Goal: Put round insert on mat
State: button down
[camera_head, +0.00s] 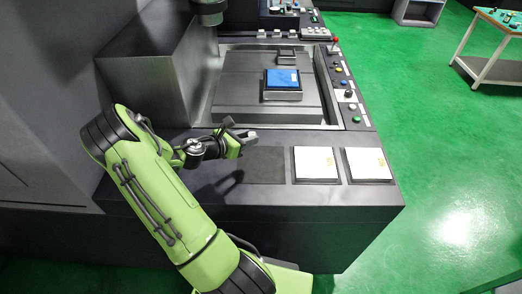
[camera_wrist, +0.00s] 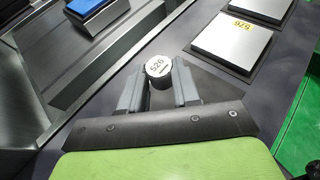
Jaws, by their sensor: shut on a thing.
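My gripper (camera_head: 243,136) is over the front ledge of the machine. In the wrist view, my gripper (camera_wrist: 158,84) is shut on the round insert (camera_wrist: 158,66), a short cylinder with a white numbered top and dark side. In the head view, the round insert (camera_head: 249,134) shows as a small grey piece at the fingertips. A dark square mat (camera_head: 265,169) lies bare on the ledge, below and slightly right of my gripper in the picture. The insert appears above the ledge; its exact height is hard to tell.
Two white square plates (camera_head: 316,163) (camera_head: 367,163) on dark bases stand right of the mat. Behind is the machine's recessed bed with a blue-topped block (camera_head: 283,79). A button panel (camera_head: 346,90) runs along the right. A grey wall (camera_head: 150,95) rises at left.

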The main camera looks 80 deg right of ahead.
aim_at(251, 167)
jog(key=f, duration=0.3)
jog(key=f+p, duration=0.1)
jog(key=f, duration=0.2)
jog(key=s+a+f+p, duration=0.1)
jog(key=f, duration=0.3)
jog(key=shift+f, duration=0.1)
jog(key=shift+f, duration=0.15)
jog(key=c, duration=0.8)
grip_release()
